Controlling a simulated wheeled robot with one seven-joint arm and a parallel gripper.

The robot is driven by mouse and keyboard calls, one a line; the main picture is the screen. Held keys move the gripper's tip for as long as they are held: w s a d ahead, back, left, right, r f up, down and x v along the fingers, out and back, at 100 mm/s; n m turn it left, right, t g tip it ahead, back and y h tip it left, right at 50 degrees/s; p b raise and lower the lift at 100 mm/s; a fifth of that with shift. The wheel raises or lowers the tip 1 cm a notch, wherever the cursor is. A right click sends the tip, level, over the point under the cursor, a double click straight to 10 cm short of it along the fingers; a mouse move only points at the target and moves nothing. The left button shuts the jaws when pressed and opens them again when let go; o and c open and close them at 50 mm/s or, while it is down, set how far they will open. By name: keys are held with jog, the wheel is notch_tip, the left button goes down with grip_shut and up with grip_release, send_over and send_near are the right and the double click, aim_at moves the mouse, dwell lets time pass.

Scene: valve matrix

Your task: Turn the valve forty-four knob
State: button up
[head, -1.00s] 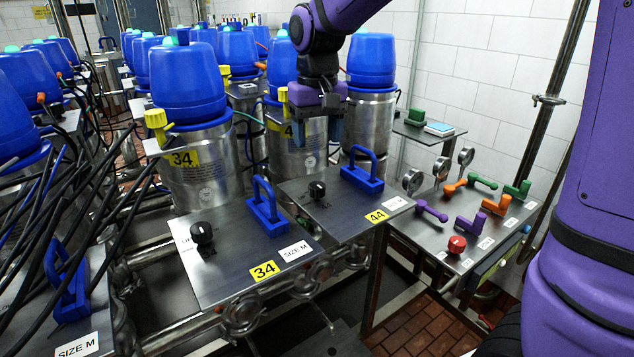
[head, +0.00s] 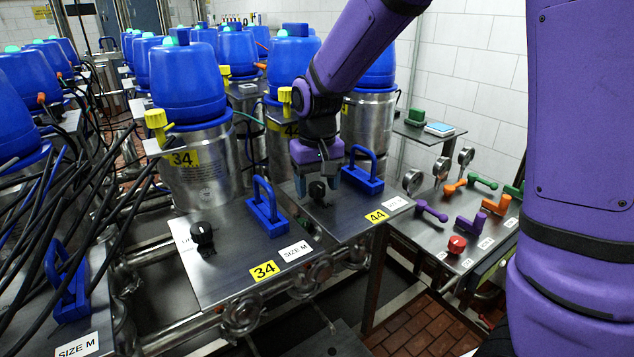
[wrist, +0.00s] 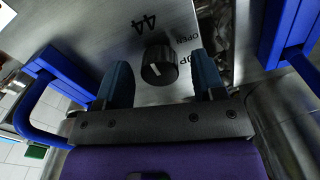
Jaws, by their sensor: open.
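The valve forty-four knob (head: 317,190) is a round black knob with a white pointer line, on the metal panel with the yellow 44 label (head: 377,216). In the wrist view the knob (wrist: 159,66) lies between and just beyond my two blue fingertips, with the printed 44 and the word OPEN near it. My gripper (head: 317,183) is open, pointing down over the knob, one finger on each side. In the wrist view my gripper (wrist: 165,75) shows a gap on both sides of the knob. Contact is not visible.
A blue handle (head: 364,172) stands close right of my gripper on the same panel. Another blue handle (head: 266,208) and a black knob (head: 202,233) are on the adjoining 34 panel. Blue-capped metal vessels stand behind. A panel of coloured levers (head: 465,222) is at right.

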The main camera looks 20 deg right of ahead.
jog(key=c, duration=0.9)
jog(key=shift+n, duration=0.3)
jog(key=n, duration=0.9)
dwell(0.4)
jog(key=o, duration=0.9)
